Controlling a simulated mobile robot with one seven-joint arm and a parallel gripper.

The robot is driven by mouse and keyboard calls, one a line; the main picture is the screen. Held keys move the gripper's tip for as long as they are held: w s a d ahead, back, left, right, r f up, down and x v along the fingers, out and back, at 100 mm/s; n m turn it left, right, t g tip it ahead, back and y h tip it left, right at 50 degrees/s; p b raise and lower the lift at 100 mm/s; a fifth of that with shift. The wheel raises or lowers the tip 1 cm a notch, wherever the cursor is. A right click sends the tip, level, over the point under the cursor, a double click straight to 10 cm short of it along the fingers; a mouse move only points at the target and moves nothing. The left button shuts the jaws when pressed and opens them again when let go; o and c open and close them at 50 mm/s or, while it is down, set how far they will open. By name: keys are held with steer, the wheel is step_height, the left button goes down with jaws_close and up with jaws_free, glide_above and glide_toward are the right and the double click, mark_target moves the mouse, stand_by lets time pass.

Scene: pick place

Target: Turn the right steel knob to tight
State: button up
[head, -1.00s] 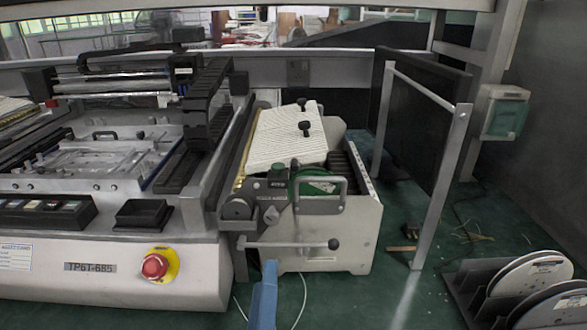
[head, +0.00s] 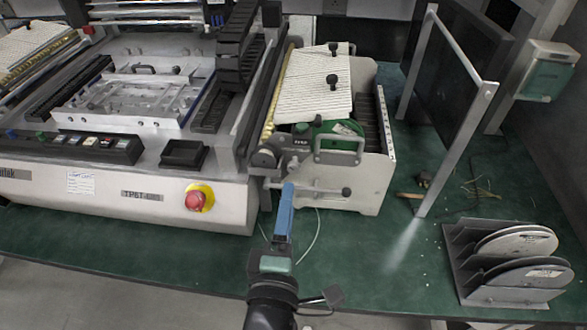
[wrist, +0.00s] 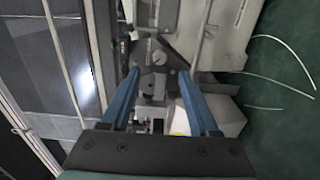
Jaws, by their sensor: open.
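My gripper (head: 287,188) points forward at the front of the cream feeder unit (head: 368,188). In the wrist view its two blue fingers (wrist: 158,75) are apart, with nothing held between them. A small round grey knob-like part (wrist: 159,58) shows just beyond the fingertips, on a grey metal bracket. It looks apart from the fingers, but the exact gap is unclear. In the head view this bracket area (head: 294,166) is small, and I cannot clearly make out a right steel knob or its setting.
A large machine with a red stop button (head: 196,200) stands left of the feeder. A metal frame post (head: 447,150) and a rack of reels (head: 508,262) are on the right.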

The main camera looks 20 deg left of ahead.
mark_target(293, 170)
steer(key=x, duration=0.8)
jaws_close()
